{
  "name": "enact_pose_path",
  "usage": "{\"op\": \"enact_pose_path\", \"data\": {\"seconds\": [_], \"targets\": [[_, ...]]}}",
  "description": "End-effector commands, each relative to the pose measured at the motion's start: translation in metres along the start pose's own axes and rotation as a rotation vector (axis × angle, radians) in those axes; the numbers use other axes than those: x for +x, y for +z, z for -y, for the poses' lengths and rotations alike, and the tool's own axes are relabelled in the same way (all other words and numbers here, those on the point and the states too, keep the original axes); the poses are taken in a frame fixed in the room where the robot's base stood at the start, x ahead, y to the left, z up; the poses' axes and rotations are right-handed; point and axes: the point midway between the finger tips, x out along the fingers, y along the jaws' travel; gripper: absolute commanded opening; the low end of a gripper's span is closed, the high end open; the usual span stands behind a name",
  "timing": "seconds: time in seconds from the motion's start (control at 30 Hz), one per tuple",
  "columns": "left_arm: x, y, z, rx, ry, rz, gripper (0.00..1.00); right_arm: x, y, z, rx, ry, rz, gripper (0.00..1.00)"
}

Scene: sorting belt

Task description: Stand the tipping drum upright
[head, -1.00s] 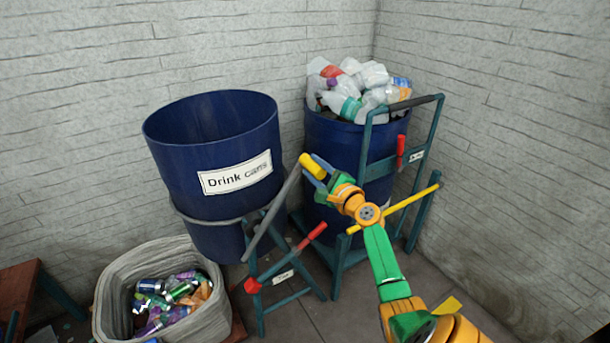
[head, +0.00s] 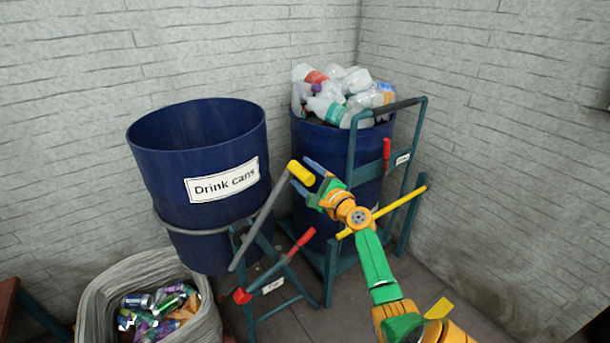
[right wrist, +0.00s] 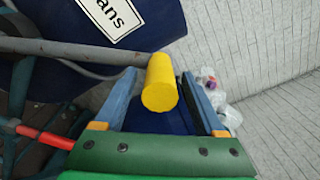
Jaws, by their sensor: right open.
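The tipping drum (head: 205,180) is dark blue, labelled "Drink cans", and leans in a ring on a teal stand (head: 262,277). Its open mouth shows no contents. A grey lever (head: 258,228) at its side ends in a yellow grip (head: 301,172). My right gripper (head: 310,182) is open at this grip. In the right wrist view, the yellow grip (right wrist: 160,84) shows between the two blue fingers of the right gripper (right wrist: 163,95), with gaps at the sides. The label (right wrist: 110,16) shows at the top there. My left gripper is out of view.
A bin (head: 98,295) with several cans stands below the drum, front left. A second blue drum (head: 312,150), full of plastic bottles (head: 345,95), stands behind right in a teal frame (head: 420,125). Red-handled levers (head: 301,242) and a yellow bar (head: 400,201) stick out nearby. Walls close the back.

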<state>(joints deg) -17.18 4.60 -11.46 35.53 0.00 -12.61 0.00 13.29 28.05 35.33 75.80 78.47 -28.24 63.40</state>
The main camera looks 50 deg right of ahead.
Motion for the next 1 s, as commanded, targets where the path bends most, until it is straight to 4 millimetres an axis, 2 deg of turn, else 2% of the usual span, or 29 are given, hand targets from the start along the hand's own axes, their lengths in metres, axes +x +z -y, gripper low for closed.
{"op": "enact_pose_path", "data": {"seconds": [0.13,0.3,0.43,1.0], "targets": [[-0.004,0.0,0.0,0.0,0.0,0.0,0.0,-0.013,0.0,0.0,-0.002,0.002,0.0,0.72],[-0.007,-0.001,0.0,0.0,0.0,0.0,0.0,-0.051,-0.001,0.0,-0.002,0.002,-0.002,0.72],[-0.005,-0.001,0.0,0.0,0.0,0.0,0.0,-0.068,-0.002,0.0,0.0,0.001,-0.002,0.72],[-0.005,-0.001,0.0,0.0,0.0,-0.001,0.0,-0.071,-0.002,0.001,0.001,-0.001,-0.001,0.72]]}}
